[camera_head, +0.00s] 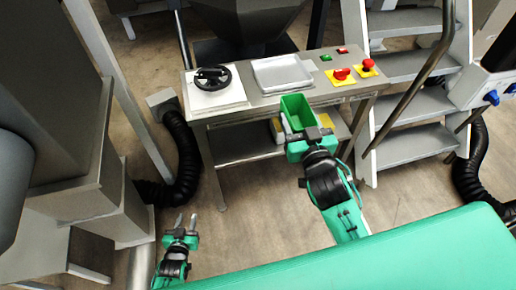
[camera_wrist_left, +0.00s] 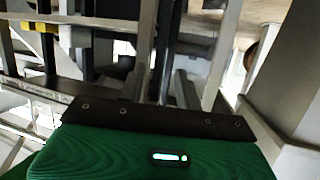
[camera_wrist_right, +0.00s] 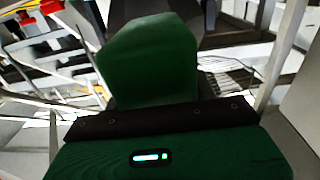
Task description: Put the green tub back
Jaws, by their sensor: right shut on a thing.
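The green tub (camera_head: 297,110) is an open box. It is at the front edge of the metal console table, in front of the white tray, and its base and height over the lower shelf are hard to judge. My right gripper (camera_head: 311,134) is shut on its near side. In the right wrist view the tub (camera_wrist_right: 150,62) fills the middle, just beyond the gripper. My left gripper (camera_head: 180,222) is low at the lower left, with its two fingers apart and nothing between them. Its fingers (camera_wrist_left: 165,85) also show apart in the left wrist view.
The console table (camera_head: 255,101) carries a black handwheel (camera_head: 211,77), a white tray (camera_head: 282,73) and red buttons (camera_head: 341,73). A yellow item (camera_head: 277,130) is on the lower shelf (camera_head: 245,148). Metal stairs (camera_head: 413,105) stand right; a black hose (camera_head: 183,150) lies left. Floor in front is clear.

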